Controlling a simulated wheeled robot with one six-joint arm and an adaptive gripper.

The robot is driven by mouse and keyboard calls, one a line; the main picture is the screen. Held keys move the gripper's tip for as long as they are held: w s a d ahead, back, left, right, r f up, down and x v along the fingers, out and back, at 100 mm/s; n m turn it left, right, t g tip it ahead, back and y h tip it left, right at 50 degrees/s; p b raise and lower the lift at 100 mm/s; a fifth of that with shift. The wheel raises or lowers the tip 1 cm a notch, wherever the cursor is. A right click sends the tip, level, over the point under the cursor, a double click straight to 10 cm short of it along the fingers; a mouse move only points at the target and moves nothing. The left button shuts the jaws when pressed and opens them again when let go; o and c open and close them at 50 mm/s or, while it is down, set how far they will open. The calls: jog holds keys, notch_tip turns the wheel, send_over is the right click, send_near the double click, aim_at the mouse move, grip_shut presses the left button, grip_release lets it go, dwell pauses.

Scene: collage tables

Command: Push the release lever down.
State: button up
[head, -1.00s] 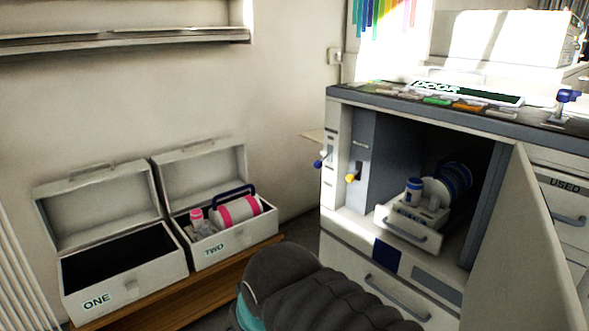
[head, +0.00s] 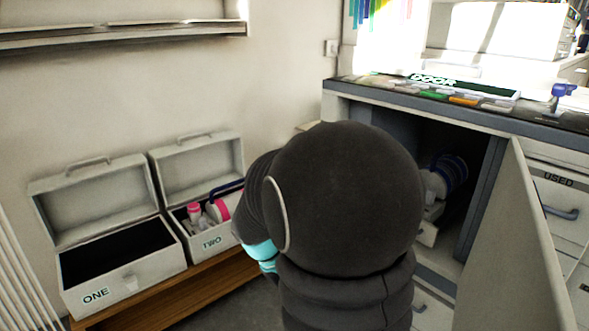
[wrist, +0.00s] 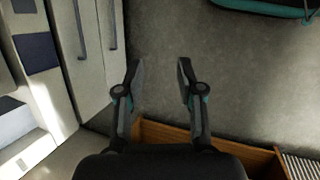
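The release lever is not visible now. The side of the cabinet (head: 338,106) where levers with a blue and a yellow knob showed a second ago is covered by my dark arm in the head view. My gripper (wrist: 158,68) shows in the wrist view with its two fingers apart and nothing between them. It is above the grey floor, right of the cabinet's drawer fronts (wrist: 92,60). In the head view my gripper is hidden behind my arm.
The open cabinet door (head: 530,235) stands out at the right. Boxes ONE (head: 150,283) and TWO (head: 232,239) stand open on a wooden bench (head: 160,300); box TWO holds a pink-and-white canister (head: 224,206). The bench's edge (wrist: 265,158) also shows low in the wrist view.

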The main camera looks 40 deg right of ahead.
jog(key=w+d+f+n+g+h, duration=0.1)
jog(key=w+d+f+n+h, duration=0.15)
jog(key=d, duration=0.45)
jog(key=w+d+f+n+g+h, duration=0.1)
jog(key=w+d+f+n+h, duration=0.1)
jog(key=w+d+n+h, duration=0.35)
jog(key=w+d+f+n+g+h, duration=0.1)
jog(key=w+d+f+h, duration=0.1)
jog(key=d, duration=0.7)
jog(key=w+d+r+n+t+h, duration=0.4)
jog(key=w+r+n+t+h, duration=0.45)
jog(key=w+r, duration=0.45)
jog(key=shift+y, duration=0.25)
jog(key=x, duration=0.4)
jog(key=f+p+x, duration=0.1)
jog(key=x, duration=0.3)
jog(key=p+x, duration=0.1)
jog(key=x, duration=0.3)
jog(key=shift+w+d+f, duration=0.1)
jog(key=shift+w+d, duration=0.25)
jog(key=shift+d, duration=0.05)
grip_shut()
